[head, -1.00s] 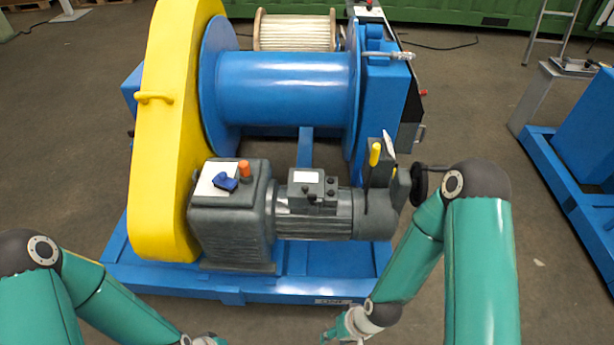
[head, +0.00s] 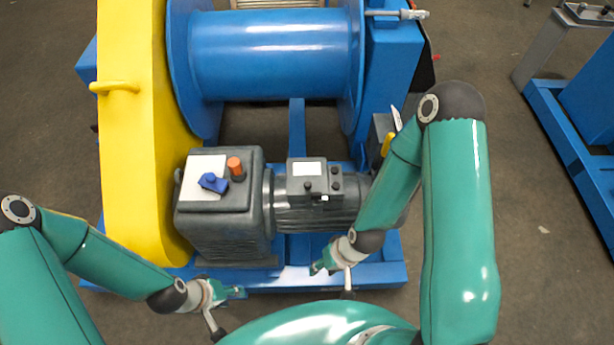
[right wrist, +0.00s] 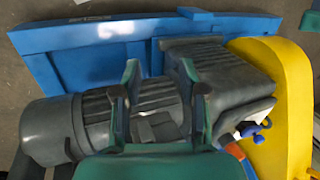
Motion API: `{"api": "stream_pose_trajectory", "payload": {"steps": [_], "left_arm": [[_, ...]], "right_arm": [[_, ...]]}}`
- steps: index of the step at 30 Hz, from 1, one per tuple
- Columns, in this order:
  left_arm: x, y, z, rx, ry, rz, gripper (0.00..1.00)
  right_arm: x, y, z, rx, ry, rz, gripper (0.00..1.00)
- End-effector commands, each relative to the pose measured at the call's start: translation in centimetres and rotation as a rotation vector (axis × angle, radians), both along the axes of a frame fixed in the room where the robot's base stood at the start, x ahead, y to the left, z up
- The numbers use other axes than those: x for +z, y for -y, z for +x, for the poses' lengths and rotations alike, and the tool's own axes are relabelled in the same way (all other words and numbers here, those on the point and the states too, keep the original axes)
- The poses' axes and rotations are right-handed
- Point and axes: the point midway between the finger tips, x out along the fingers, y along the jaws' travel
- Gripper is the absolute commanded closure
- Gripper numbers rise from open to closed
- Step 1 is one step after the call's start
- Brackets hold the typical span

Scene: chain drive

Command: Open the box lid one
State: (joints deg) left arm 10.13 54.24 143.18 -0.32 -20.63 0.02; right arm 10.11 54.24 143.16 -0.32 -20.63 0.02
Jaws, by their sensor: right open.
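A small dark grey box (head: 308,182) with a white label and black knobs sits on top of the grey motor (head: 288,212). I take its top for the box lid; it looks closed. My right gripper (head: 318,268) is open, in front of and below the motor in the head view. In the right wrist view its two fingers (right wrist: 160,82) stand apart over the ribbed motor (right wrist: 95,118), holding nothing. My left gripper (head: 236,292) is in front of the gearbox, apart from the small box; its jaw opening is too small to tell.
A grey gearbox (head: 224,235) with a white plate, blue part (head: 213,182) and orange cap (head: 236,167) stands left of the motor. A yellow guard (head: 135,130) and blue drum (head: 275,55) stand around it. A blue frame (head: 370,275) runs along the front.

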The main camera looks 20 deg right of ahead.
Motion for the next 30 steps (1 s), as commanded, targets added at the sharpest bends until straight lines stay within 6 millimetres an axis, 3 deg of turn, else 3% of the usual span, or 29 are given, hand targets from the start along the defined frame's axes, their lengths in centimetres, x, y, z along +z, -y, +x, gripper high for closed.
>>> {"api": "stream_pose_trajectory", "payload": {"steps": [5,8,13,17,18,22,27,30], "left_arm": [[0.0,0.0,0.0,0.0,-0.001,0.0,0.6],[-0.1,0.0,0.0,0.0,-0.001,0.0,0.6],[-1.3,0.0,0.0,0.0,0.0,0.0,0.6],[-3.5,0.0,0.0,0.0,0.0,0.0,0.6],[-4.3,0.0,0.0,0.0,0.0,0.0,0.6],[-7.2,0.0,0.0,0.0,0.0,0.0,0.6],[-10.5,0.0,0.0,0.0,0.0,0.0,0.6],[-11.9,0.0,0.0,0.0,0.0,0.0,0.6]], "right_arm": [[0.0,0.0,0.0,0.0,-0.001,0.0,0.58],[0.0,0.0,0.1,0.002,0.001,0.0,0.49],[-1.1,-0.2,2.7,0.066,0.023,0.004,0.49],[-2.1,-0.5,7.7,0.201,0.06,-0.003,0.49],[-2.1,-0.5,9.7,0.254,0.075,-0.011,0.49],[-0.6,-0.2,16.4,0.454,0.113,-0.064,0.49],[4.7,1.3,23.1,0.669,0.132,-0.179,0.49],[8.6,2.4,25.3,0.752,0.127,-0.247,0.49]]}}
